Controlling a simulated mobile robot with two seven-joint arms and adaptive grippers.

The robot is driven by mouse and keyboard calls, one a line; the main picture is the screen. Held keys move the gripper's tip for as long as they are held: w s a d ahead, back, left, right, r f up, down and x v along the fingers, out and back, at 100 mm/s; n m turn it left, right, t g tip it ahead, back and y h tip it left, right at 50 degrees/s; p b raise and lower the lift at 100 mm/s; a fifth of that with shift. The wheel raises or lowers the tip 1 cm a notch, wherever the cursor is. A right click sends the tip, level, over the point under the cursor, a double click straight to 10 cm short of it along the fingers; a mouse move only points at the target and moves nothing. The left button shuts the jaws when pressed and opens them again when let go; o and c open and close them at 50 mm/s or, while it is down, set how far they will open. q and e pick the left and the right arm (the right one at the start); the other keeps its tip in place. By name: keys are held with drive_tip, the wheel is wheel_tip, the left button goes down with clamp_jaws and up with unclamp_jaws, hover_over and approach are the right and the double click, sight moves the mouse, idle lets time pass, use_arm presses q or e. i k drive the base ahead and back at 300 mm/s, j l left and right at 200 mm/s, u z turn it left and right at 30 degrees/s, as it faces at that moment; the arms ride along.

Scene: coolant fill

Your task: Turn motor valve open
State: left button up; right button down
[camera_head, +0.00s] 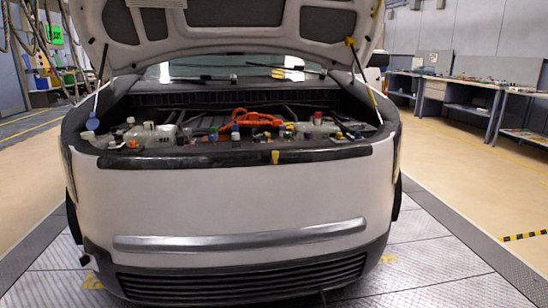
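A white car (210,205) stands in front of me with its hood (225,25) raised. Its engine bay shows several small caps, fittings and white tanks. An orange cable assembly (255,119) lies near the middle of the bay. Coloured caps sit around it, among them a red cap (318,117) to the right and a blue cap (92,124) at the far left. A yellow tab (275,157) is on the front edge. The motor valve is too small to tell apart from the other fittings. Neither of my grippers is in view.
The car's front bumper (240,240) lies between me and the engine bay. Hood struts rise at both sides. Workbenches (465,90) stand along the right wall. The floor on both sides of the car is clear.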

sight(187, 131)
drive_tip(key=i+u, duration=0.45)
drive_tip(key=i, duration=0.6)
drive_tip(key=j+z, duration=0.25)
drive_tip(key=j, duration=0.4)
drive_tip(key=j+z, duration=0.25)
drive_tip(key=j, duration=0.45)
drive_tip(key=k+l, duration=0.6)
drive_tip(key=l, duration=0.1)
